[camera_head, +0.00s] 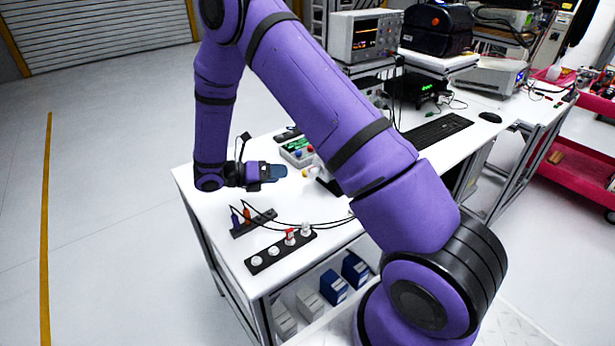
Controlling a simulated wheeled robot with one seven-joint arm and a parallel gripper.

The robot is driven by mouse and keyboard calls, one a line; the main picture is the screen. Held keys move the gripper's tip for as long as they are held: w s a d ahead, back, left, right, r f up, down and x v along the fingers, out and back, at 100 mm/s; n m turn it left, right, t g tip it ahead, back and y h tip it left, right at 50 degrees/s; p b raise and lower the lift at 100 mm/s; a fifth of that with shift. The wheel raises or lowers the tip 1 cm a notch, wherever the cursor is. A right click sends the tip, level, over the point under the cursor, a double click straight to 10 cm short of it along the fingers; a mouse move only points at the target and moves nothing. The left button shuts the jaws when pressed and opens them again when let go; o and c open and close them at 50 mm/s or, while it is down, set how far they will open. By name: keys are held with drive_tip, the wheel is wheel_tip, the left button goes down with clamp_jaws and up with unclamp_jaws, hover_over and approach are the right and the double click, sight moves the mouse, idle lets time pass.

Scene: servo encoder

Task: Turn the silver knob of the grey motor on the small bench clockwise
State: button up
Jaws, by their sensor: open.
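My gripper (279,171) is at the end of the purple arm, low over the white bench (208,200), and points right. Its jaws are open, and I see nothing between them. Just right of the fingertips is a small pale round part (311,171) with a dark piece (327,186) beside it. This may be the motor with its knob, but it is too small to tell, and my arm covers part of that area. I cannot tell whether the fingers touch it.
Black strips with plugs and sockets (279,252) lie at the front, with cables running right. A keyboard (437,130) and oscilloscope (365,36) are farther back. The bench's left end is clear.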

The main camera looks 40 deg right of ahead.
sight(309, 174)
drive_tip(key=x, duration=1)
drive_tip(key=shift+s+d, duration=0.15)
drive_tip(key=shift+d, duration=0.15)
drive_tip(key=c, duration=0.9)
